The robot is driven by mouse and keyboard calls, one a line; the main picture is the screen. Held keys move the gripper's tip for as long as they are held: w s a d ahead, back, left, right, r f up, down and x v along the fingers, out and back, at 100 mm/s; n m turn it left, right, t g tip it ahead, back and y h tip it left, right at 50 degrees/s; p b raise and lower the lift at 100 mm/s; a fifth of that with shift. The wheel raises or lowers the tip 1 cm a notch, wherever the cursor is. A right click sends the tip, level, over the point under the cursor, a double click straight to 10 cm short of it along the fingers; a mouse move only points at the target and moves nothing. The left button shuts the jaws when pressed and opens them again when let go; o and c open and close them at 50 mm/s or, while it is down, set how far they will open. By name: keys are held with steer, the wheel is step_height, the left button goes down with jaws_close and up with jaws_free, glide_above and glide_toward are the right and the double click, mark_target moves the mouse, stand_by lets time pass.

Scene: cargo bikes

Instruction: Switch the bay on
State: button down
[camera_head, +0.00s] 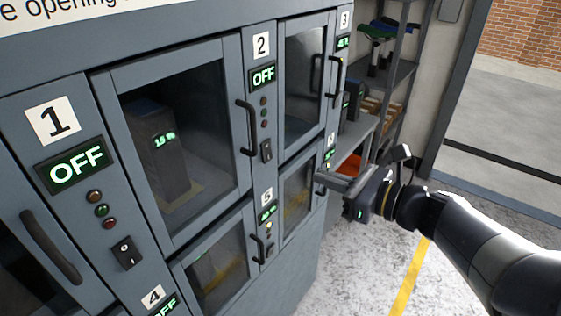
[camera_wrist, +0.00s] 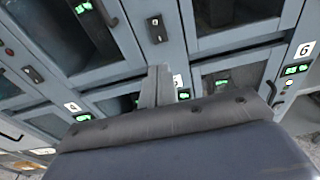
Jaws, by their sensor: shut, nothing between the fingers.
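The grey locker cabinet (camera_head: 290,250) has numbered bays, each with a display, small lights and a rocker switch. Bay 1's display (camera_head: 75,165) and bay 2's display (camera_head: 263,76) read OFF. Bay 1's switch (camera_head: 127,252) is black and marked 0 and 1; bay 2's switch (camera_head: 266,150) is black too. My gripper (camera_head: 321,184) is shut and empty, at the cabinet's right side. In the wrist view its fingers (camera_wrist: 157,86) partly cover label 5, below a black switch (camera_wrist: 157,31).
A battery (camera_head: 160,155) reading about 15% stands behind the large glass door. Door handles (camera_head: 248,127) stick out from the cabinet front. Shelving (camera_head: 385,80) with bike parts and an orange bin (camera_head: 348,162) stand behind my gripper. The floor at right is open.

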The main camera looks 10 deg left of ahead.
mark_target(269, 160)
steer(key=p+x, duration=0.1)
steer(key=x, duration=1)
steer(key=shift+w+a, duration=0.15)
steer(key=shift+a, duration=0.1)
steer(key=shift+f, duration=0.1)
steer(key=shift+a, duration=0.2)
steer(key=shift+w+d+f, duration=0.1)
steer(key=shift+d, duration=0.15)
steer(key=f+b+v, duration=0.2)
steer(key=f+v, duration=0.1)
steer(key=v, duration=1)
steer(key=shift+s+d, duration=0.25)
steer(key=shift+s, duration=0.05)
steer(key=shift+a, duration=0.15)
